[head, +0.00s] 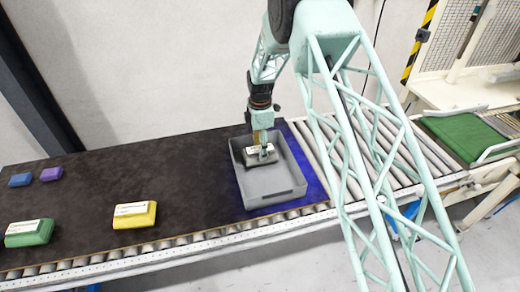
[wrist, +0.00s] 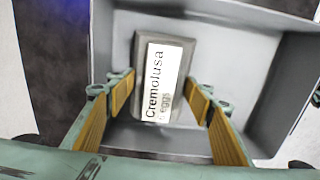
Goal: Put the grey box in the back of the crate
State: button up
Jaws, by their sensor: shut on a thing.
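The grey box (head: 262,157) has a white label and sits in the grip of my gripper (head: 262,147), in the back part of the grey crate (head: 272,186) in the head view. In the wrist view the grey box (wrist: 148,62), labelled "Cremolusa eggs", lies between the two yellow-padded fingers of my gripper (wrist: 160,97). The crate's inner walls and floor (wrist: 232,65) surround it there. I cannot tell whether the box touches the crate floor. The front part of the crate is empty.
The crate stands on a blue patch (head: 312,187) of the dark conveyor mat (head: 180,184). A yellow box (head: 135,215), green box (head: 30,232), blue box (head: 20,180) and purple box (head: 51,174) lie to the left. Bare rollers (head: 390,150) run to the right.

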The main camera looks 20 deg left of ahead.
jog(key=o, duration=1.1)
jog(key=shift+r, duration=0.15)
jog(key=shift+r, duration=5.9)
jog(key=shift+r, duration=0.1)
